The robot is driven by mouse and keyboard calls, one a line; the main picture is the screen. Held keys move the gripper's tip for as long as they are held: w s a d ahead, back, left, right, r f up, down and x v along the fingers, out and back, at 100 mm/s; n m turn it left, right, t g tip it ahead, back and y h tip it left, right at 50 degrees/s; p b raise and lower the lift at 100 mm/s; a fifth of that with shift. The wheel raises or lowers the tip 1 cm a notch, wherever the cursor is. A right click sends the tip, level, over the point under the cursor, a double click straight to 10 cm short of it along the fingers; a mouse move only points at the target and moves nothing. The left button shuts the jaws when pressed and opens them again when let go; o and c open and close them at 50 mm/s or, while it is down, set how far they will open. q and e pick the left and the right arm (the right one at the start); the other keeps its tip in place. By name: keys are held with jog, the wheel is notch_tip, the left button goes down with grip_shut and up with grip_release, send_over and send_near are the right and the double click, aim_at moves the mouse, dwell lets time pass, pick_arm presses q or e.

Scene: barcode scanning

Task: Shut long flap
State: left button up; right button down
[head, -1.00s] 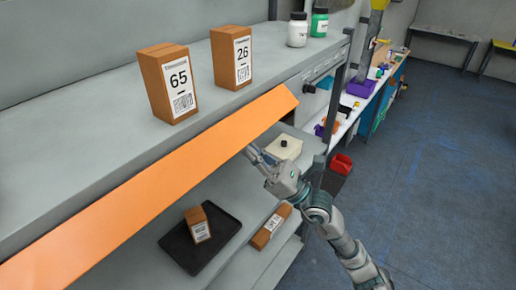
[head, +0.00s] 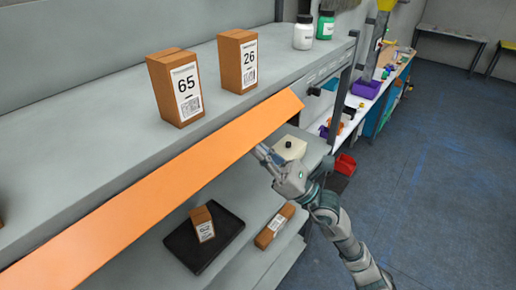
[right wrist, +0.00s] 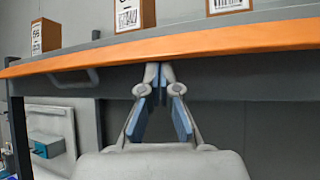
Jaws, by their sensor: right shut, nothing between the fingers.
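The long orange flap (head: 160,195) runs along the front edge of the upper shelf and slants outward and down from it in the head view. In the right wrist view the flap (right wrist: 230,39) crosses the upper part as a narrow band. My right gripper (head: 259,151) is shut and empty at the flap's lower edge, near its far right end. In the right wrist view its fingertips (right wrist: 160,68) meet just under the flap; whether they touch it I cannot tell. My left gripper is not in view.
Boxes marked 65 (head: 178,90) and 26 (head: 238,62) and two bottles (head: 314,28) stand on the upper shelf (head: 110,135). Below are a black tray (head: 182,250) with a small box and another box (head: 274,228). Floor at right is open.

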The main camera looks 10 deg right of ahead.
jog(key=shift+s+d+r, duration=0.25)
jog(key=shift+s+r, duration=0.15)
jog(key=shift+r, duration=0.25)
jog(key=shift+s+d+r, duration=0.2)
jog(key=shift+r, duration=0.3)
jog(key=shift+r, duration=0.1)
